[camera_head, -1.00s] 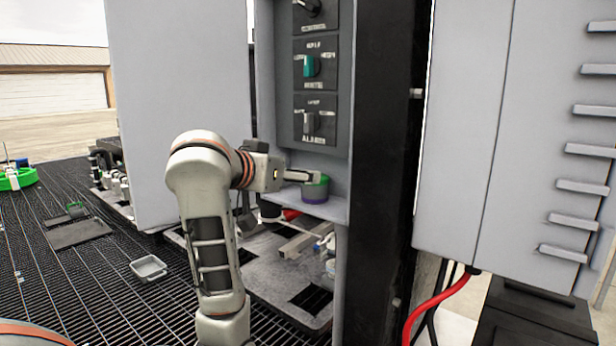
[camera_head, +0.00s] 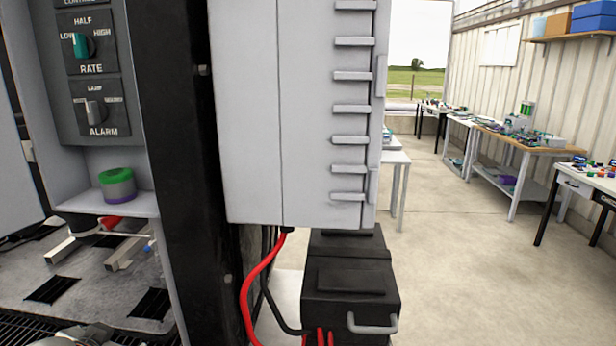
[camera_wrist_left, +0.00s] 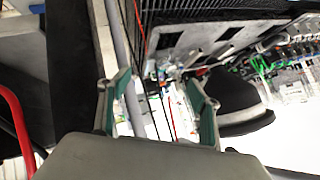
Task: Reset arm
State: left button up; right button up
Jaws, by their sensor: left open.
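My left gripper (camera_wrist_left: 160,108) shows in the left wrist view, its two green-padded fingers apart and nothing visible between them. In the head view only a small piece of an arm shows at the bottom left edge, and neither gripper is visible there. The panel carries a RATE knob (camera_head: 83,46) and an ALARM knob (camera_head: 95,108).
A black post (camera_head: 180,170) and a grey cabinet (camera_head: 250,120) stand right of the shelf. Red cable (camera_head: 256,275) hangs by a black box (camera_head: 345,285). Workbenches (camera_head: 520,140) line the far right wall. Open concrete floor (camera_head: 480,270) lies right of the box.

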pick_arm(q)
jog(key=s+d+f+m+g+y, duration=0.15)
jog(key=s+f+m, duration=0.35)
jog(key=s+f, duration=1.05)
jog(key=d+f+n+t+h, duration=0.2)
jog(key=d+f+h, duration=0.5)
jog(key=d+f, duration=0.8)
jog(key=shift+s+f+n, duration=0.35)
jog(key=shift+n, duration=0.35)
jog(key=shift+c, duration=0.5)
